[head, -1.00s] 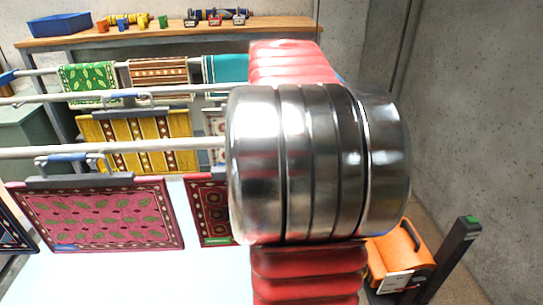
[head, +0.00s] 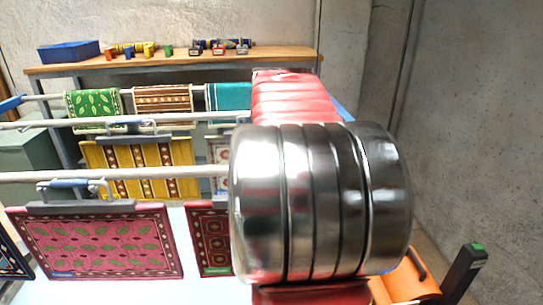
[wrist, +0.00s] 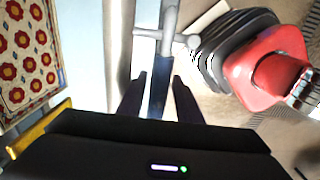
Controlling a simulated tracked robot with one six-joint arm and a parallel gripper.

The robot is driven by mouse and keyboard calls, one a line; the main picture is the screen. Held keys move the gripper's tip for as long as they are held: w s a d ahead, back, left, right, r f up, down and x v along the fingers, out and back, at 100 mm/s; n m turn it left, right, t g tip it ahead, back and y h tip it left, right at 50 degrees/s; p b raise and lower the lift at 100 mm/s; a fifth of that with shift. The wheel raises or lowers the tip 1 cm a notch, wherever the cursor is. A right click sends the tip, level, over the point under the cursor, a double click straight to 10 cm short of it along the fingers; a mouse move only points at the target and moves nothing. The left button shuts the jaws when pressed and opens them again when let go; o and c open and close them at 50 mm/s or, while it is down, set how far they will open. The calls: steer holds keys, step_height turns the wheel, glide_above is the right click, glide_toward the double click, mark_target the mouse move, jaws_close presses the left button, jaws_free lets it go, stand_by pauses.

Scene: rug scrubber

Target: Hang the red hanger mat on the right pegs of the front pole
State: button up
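In the head view a pink-red mat (head: 98,245) with green leaves hangs from a grey bar hanger on the front pole (head: 150,174). A grey pole with a crosspiece (wrist: 170,35) is just ahead of the fingertips. The gripper is hidden in the head view.
A yellow mat (head: 140,170) hangs on the pole behind; green, brown and teal mats (head: 228,97) hang farther back. A wooden bench (head: 180,62) holds a blue bin (head: 68,50) and small items. An orange case (head: 405,280) stands right. The wrist view shows a red-flowered mat (wrist: 30,50) left and a red machine (wrist: 265,75) right.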

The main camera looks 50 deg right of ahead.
step_height(320, 180, up, 13)
stand_by(0.5)
stand_by(0.5)
steer(key=w+a+f+m+t+h, duration=0.1)
steer(key=w+a+f+m, duration=0.15)
steer(key=a, duration=0.75)
steer(key=w+a+f+m+t, duration=0.15)
steer(key=a+f, duration=0.25)
steer(key=a, duration=0.5)
steer(key=s+a+f+m+t, duration=0.1)
steer(key=s+a+f+m, duration=0.1)
steer(key=a+f, duration=0.3)
steer(key=s+a+f+m+t, duration=0.2)
steer(key=s+a+f, duration=0.2)
steer(key=a, duration=0.7)
step_height(320, 180, down, 3)
steer(key=shift+a+r+y, duration=0.15)
steer(key=shift+r+y, duration=0.05)
steer(key=shift+y, duration=0.2)
